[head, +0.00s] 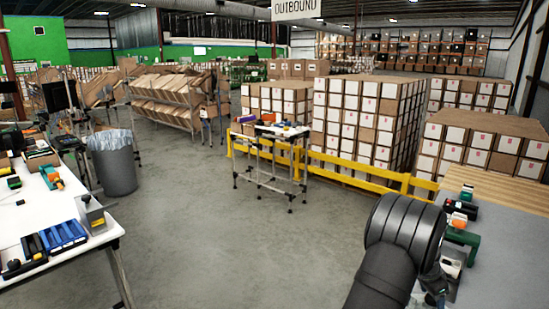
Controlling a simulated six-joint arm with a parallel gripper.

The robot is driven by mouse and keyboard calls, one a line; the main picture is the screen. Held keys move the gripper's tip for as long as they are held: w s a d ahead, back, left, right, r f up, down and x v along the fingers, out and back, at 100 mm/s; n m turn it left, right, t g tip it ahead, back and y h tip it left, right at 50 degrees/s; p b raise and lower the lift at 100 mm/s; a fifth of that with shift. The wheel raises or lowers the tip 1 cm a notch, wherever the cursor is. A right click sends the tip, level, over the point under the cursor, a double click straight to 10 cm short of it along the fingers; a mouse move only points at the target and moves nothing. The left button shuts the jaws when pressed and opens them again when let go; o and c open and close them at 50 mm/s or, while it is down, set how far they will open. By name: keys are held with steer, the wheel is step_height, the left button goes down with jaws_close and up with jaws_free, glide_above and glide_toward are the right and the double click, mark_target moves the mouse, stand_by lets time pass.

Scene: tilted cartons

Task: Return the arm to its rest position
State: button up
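My arm (385,277) rises from the bottom edge at the lower right, with a thick, dark rounded joint (405,222) at its upper end. The joint stands in front of the left edge of the grey work table on the right. My gripper's fingers cannot be made out; the arm's joint or the picture's edge hides them. No object is seen held by the arm.
The grey table (510,262) at right carries tools, including a green one (462,236), close beside my arm. A yellow rail (360,178) fronts stacked cartons (365,115). A white table (60,205) and grey bin (113,165) stand left. The middle floor is clear.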

steer(key=shift+s+n+t, duration=0.1)
steer(key=shift+n+t, duration=0.3)
steer(key=shift+n, duration=0.8)
steer(key=m, duration=0.1)
steer(key=m+g, duration=0.1)
steer(key=m, duration=0.1)
steer(key=shift+w+m, duration=0.2)
steer(key=shift+m, duration=0.1)
steer(key=shift+w+m+g, duration=0.15)
steer(key=shift+m+g, duration=0.75)
steer(key=shift+m, duration=1.1)
